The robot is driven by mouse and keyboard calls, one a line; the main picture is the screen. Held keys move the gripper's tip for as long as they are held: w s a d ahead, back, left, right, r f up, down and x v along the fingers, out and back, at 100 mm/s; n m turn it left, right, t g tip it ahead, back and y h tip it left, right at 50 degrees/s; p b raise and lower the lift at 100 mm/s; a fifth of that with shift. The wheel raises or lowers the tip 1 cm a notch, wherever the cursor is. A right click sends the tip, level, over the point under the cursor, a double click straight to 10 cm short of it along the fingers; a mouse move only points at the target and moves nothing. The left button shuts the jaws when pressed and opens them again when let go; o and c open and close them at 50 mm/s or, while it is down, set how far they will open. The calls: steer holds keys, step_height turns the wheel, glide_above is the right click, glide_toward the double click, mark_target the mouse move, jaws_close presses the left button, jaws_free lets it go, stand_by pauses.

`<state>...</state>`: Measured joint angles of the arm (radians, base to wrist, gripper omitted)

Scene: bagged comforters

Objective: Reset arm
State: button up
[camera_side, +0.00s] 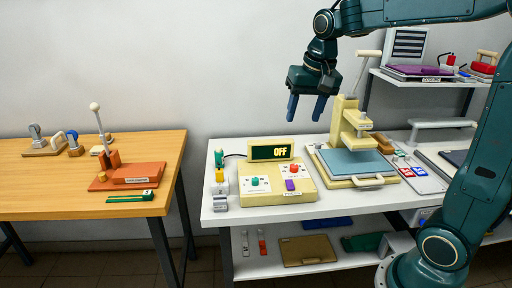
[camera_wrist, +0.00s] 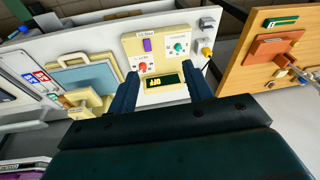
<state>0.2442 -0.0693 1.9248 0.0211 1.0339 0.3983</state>
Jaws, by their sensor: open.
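My gripper (camera_side: 307,107) hangs in the air above the white table (camera_side: 225,214), over the back of the cream control box. Its two blue fingers point down, stand apart and hold nothing. In the wrist view my gripper (camera_wrist: 163,82) also shows open, with the control box (camera_wrist: 150,50) between and beyond the fingers. No bagged comforter can be made out in either view.
A cream press (camera_side: 352,150) with a blue-grey plate (camera_side: 352,163) stands right of the control box. A shelf (camera_side: 440,82) with a purple item rises behind it. A wooden table (camera_side: 40,190) on the left holds an orange device (camera_side: 137,172). The air around my gripper is clear.

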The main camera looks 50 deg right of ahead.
steer(key=s+a+f+n+t, duration=0.1)
steer(key=s+a+n, duration=0.2)
steer(key=s, duration=0.5)
steer(key=s+a+f+n+t, duration=0.2)
steer(key=s+a+n, duration=0.2)
steer(key=s, duration=0.5)
steer(key=shift+a+n+y, duration=0.3)
steer(key=shift+a+y, duration=0.1)
steer(key=shift+a, duration=0.65)
